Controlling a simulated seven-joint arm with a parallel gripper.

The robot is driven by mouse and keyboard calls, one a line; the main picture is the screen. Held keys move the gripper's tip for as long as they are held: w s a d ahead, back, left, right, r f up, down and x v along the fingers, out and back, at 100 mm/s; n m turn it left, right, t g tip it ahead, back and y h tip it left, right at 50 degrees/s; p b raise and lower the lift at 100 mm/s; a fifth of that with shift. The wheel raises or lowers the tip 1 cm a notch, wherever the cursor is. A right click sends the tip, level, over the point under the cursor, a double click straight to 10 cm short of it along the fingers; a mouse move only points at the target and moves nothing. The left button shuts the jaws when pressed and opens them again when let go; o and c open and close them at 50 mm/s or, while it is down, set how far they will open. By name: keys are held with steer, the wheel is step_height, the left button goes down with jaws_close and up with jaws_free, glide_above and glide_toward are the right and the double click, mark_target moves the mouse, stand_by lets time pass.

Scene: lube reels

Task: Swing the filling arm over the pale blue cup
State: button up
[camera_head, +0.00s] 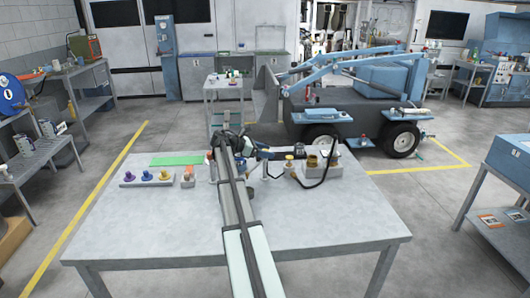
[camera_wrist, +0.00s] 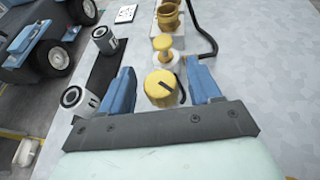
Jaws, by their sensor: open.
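My gripper (camera_wrist: 161,70) is open, its two blue fingers on either side of a yellow round cap with a dark bar (camera_wrist: 160,90). Narrow gaps show between the fingers and the cap; I cannot tell its depth between them. In the head view my gripper (camera_head: 264,154) is over the far middle of the table, partly hidden by my arm. I cannot pick out the filling arm or the pale blue cup with certainty. Two pale cylinders with dark ring tops, a near one (camera_wrist: 76,99) and a far one (camera_wrist: 103,40), stand left of the cap in the wrist view.
Beyond the cap stand a yellow knob (camera_wrist: 164,48) on a white base and a brass cup (camera_wrist: 168,16). A black hose (camera_head: 327,168) loops at the right. A rack of coloured knobs (camera_head: 147,180) and a green mat (camera_head: 176,159) lie left. The table's front (camera_head: 330,220) is clear.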

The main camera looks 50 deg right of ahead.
steer(key=shift+c, duration=0.4)
jaws_close()
